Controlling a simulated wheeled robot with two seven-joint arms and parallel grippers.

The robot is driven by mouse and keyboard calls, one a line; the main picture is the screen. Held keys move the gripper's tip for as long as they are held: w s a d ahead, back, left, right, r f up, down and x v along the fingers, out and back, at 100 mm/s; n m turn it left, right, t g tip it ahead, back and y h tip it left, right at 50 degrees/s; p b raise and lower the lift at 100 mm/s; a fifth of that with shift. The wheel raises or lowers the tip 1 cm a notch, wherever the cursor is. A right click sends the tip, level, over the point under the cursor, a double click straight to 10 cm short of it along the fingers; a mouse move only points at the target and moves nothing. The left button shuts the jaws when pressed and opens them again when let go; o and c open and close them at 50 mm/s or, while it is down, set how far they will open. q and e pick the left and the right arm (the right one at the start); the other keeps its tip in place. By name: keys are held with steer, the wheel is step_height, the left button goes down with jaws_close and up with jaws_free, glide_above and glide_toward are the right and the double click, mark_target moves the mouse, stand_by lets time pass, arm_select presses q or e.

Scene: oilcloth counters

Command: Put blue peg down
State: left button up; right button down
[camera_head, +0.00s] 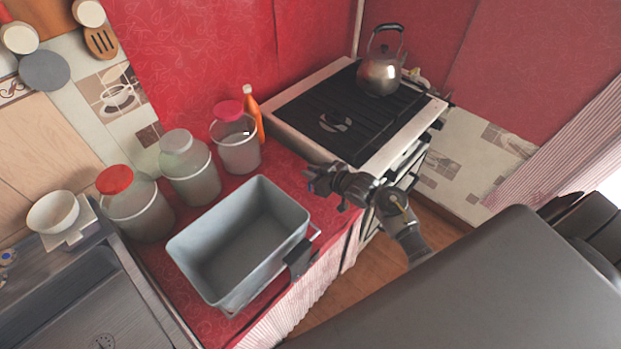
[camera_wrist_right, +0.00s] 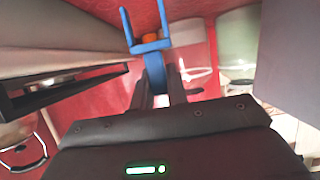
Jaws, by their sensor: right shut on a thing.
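The blue peg (camera_wrist_right: 148,44) shows in the wrist view as a blue piece with two upright prongs and a short stem. My right gripper (camera_wrist_right: 157,88) is shut on its stem. In the head view my right gripper (camera_head: 323,183) is over the red counter, between the grey bin and the stove, and only a small bit of blue shows at its tip. I cannot tell from these views how far the peg is above the counter. My left gripper is not in view.
The open, empty grey bin (camera_head: 188,247) stands on the red counter (camera_head: 284,182). Several lidded jars, such as the red-lidded jar (camera_head: 137,212), and an orange bottle (camera_head: 252,113) stand behind it. A kettle (camera_head: 381,74) sits on the stove (camera_head: 300,88). A sink (camera_head: 75,305) is at left.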

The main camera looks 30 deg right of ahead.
step_height(320, 180, down, 3)
steer(key=shift+w+a+r+p, duration=0.1)
steer(key=shift+w+a+p, duration=0.05)
steer(key=shift+p, duration=0.35)
steer(key=shift+f, duration=0.4)
steer(key=shift+f, duration=0.1)
steer(key=c, duration=1.4)
jaws_free()
steer(key=shift+r, duration=0.2)
steer(key=b+v, duration=0.1)
steer(key=v, duration=1.1)
steer(key=shift+f, duration=0.1)
